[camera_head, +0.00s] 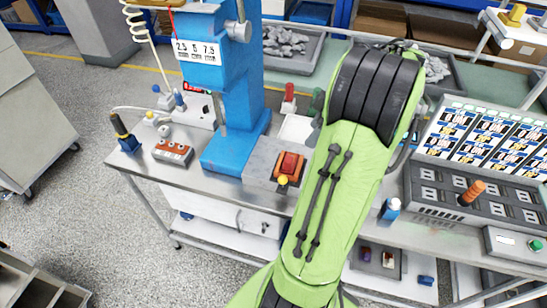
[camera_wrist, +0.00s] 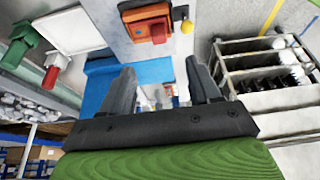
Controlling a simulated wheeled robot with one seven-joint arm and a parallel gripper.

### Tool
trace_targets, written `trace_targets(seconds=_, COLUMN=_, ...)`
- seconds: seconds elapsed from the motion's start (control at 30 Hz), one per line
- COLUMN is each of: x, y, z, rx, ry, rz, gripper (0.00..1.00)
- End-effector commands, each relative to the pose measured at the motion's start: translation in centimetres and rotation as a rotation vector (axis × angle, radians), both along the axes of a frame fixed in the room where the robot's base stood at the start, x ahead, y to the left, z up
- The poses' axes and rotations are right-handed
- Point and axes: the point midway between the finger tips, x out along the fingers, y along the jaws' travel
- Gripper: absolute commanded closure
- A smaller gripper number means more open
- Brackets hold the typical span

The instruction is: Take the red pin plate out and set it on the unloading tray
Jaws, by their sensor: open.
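A red plate (camera_head: 290,163) sits in a grey metal fixture (camera_head: 262,160) on the bench, right of the blue press, with a yellow knob (camera_head: 282,180) at its front. In the wrist view the red plate (camera_wrist: 150,28) shows at the top, beyond the fingertips, with the yellow knob (camera_wrist: 187,27) beside it. My gripper (camera_wrist: 160,68) is open, with nothing between its fingers. The arm hides it in the head view. A white tray-like panel (camera_wrist: 75,30) lies beside the fixture; I cannot tell whether it is the unloading tray.
The blue press (camera_head: 235,100) stands left of the fixture. A red-handled item (camera_wrist: 52,72) and a green-handled item (camera_wrist: 25,40) stand near the white panel.

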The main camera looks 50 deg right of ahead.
Motion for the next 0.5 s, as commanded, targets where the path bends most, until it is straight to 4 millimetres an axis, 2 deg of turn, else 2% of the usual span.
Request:
trace_targets(seconds=0.03, x=0.5, y=0.3, z=-1.6, rx=0.003, ry=0.0, rz=0.003, gripper=0.38)
trace_targets(seconds=0.1, x=1.2, y=0.7, z=-3.4, rx=0.005, ry=0.001, rz=0.003, gripper=0.38)
trace_targets(seconds=0.3, x=2.9, y=1.4, z=-7.7, rx=0.004, ry=0.003, rz=0.001, gripper=0.38)
trace_targets(seconds=0.5, x=3.9, y=1.7, z=-9.7, rx=0.002, ry=0.002, rz=0.0, gripper=0.38)
